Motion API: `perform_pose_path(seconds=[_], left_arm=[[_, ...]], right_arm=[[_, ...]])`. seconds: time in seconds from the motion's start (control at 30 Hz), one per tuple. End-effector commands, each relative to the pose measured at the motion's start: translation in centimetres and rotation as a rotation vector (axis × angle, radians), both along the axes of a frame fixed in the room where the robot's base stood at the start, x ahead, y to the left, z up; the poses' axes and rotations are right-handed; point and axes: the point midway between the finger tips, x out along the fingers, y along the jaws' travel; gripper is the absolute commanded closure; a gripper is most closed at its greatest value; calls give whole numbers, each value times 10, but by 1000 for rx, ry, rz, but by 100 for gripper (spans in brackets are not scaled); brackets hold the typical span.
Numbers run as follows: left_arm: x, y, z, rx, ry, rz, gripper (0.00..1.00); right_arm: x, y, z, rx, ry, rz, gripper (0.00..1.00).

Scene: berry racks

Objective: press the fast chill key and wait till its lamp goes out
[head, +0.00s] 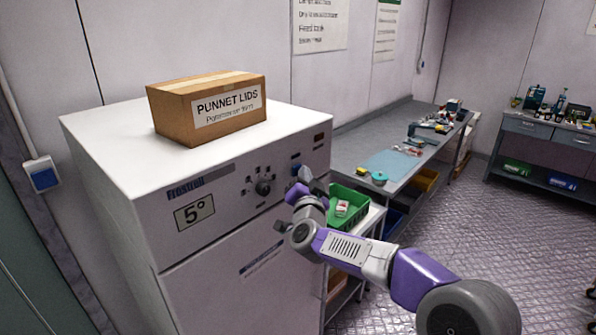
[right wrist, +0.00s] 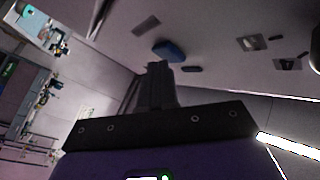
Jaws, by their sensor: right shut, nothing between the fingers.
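The white chiller cabinet (head: 180,240) stands at the left, with a display (head: 194,213) reading 5°. A blue key (head: 296,168) is on the right part of its front panel; it also shows in the right wrist view (right wrist: 169,50). My right gripper (head: 307,175) is shut and empty in front of the panel. In the right wrist view its fingertips (right wrist: 158,66) are close beside the blue key; I cannot tell whether they touch. A small dark rectangle (head: 318,137) above the key shows no glow. Which mark is the lamp is unclear. My left gripper is not in view.
A cardboard box of punnet lids (head: 190,105) sits on the cabinet. A round dial (head: 263,187) is left of the key. A green crate (head: 347,205) stands just right of the gripper. A grey workbench (head: 362,130) runs behind; the floor (head: 455,215) at right is open.

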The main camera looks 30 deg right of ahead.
Motion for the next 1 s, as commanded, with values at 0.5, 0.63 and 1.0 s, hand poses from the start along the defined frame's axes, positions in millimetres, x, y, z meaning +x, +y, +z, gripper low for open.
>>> perform_pose_path(seconds=[0.5, 0.63, 1.0], left_arm=[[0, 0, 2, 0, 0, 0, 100], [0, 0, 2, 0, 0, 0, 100], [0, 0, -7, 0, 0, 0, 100]], right_arm=[[5, 2, 0, 0, -1, -1, 100], [5, 2, 0, 0, -1, -1, 100], [-5, -2, -1, -1, -1, 0, 100]])
